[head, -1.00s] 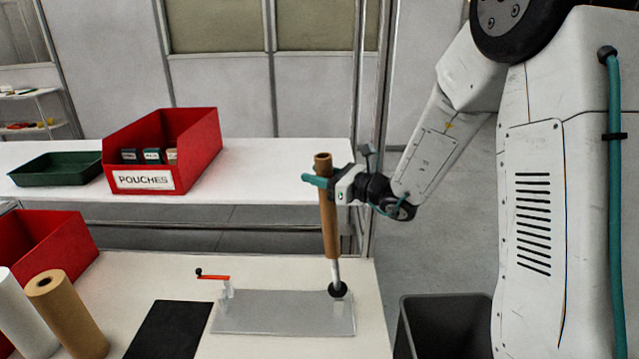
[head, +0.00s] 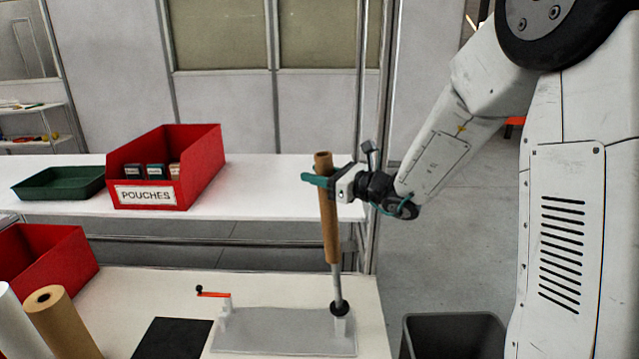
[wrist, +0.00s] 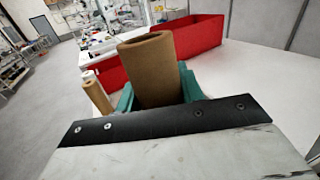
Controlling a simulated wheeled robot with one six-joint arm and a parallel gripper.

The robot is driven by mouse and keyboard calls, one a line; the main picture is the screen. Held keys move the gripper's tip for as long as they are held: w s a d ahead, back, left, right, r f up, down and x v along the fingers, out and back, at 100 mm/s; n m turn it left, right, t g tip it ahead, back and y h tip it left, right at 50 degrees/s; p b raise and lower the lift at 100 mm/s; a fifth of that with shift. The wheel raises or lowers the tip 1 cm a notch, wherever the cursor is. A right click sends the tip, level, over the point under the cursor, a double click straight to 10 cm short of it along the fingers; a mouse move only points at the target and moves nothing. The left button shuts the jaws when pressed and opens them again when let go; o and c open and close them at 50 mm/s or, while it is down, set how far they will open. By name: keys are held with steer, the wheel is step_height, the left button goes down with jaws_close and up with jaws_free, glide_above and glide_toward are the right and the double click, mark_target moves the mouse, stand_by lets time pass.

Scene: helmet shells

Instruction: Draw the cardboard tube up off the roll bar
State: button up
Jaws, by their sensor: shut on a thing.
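The brown cardboard tube (head: 330,228) stands nearly upright above the bench in the head view, leaning slightly. My gripper (head: 324,181) is shut on its upper part, with teal fingers around it. The grey roll bar (head: 337,283) shows below the tube's lower end, with a black collar (head: 339,308) near its foot. The bar's top is not visible, and its upper part appears to be inside the tube. In the wrist view, the tube (wrist: 152,68) rises between the teal fingers of my gripper (wrist: 157,96); the bar is hidden there.
A brown roll (head: 62,322) and white roll stand at left. Behind are a red POUCHES bin (head: 205,165) and green tray (head: 60,184). A dark bin (head: 455,335) stands at right.

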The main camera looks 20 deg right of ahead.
step_height(320, 180, up, 10)
steer(key=a, duration=0.1)
steer(key=shift+w, duration=0.15)
stand_by(0.7)
